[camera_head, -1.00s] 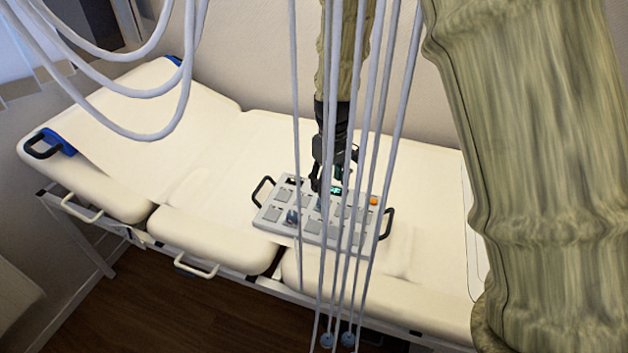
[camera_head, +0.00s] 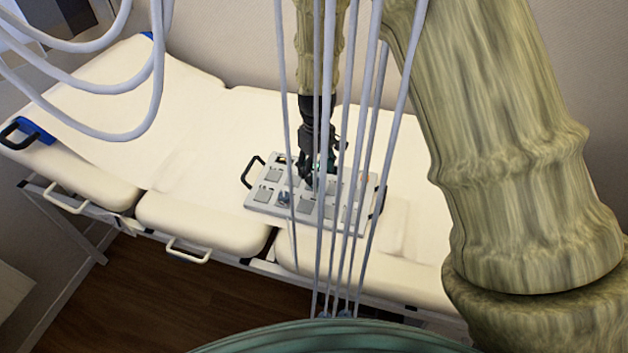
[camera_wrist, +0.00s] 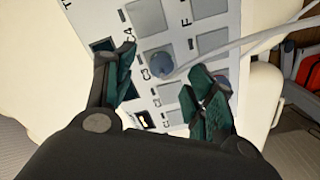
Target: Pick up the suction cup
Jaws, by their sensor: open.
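A round blue-grey piece (camera_wrist: 158,64), which looks like the suction cup, sits on the grey labelled board near the C3 mark in the wrist view. In the head view a small bluish piece (camera_head: 284,198) on the left front part of the board may be the same thing. My gripper (camera_wrist: 162,88) is open and empty, with its green-padded fingers on either side of the view and the round piece just beyond the space between them. In the head view my gripper (camera_head: 308,184) is low over the board, partly hidden by hanging cords.
The grey board (camera_head: 262,207) with black handles lies on a cream padded bed (camera_head: 200,220). Several pale cords (camera_head: 288,130) hang in front of the board. A pale cord (camera_wrist: 240,45) also crosses the wrist view near the round piece. An orange-red item (camera_wrist: 310,68) is at the far right.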

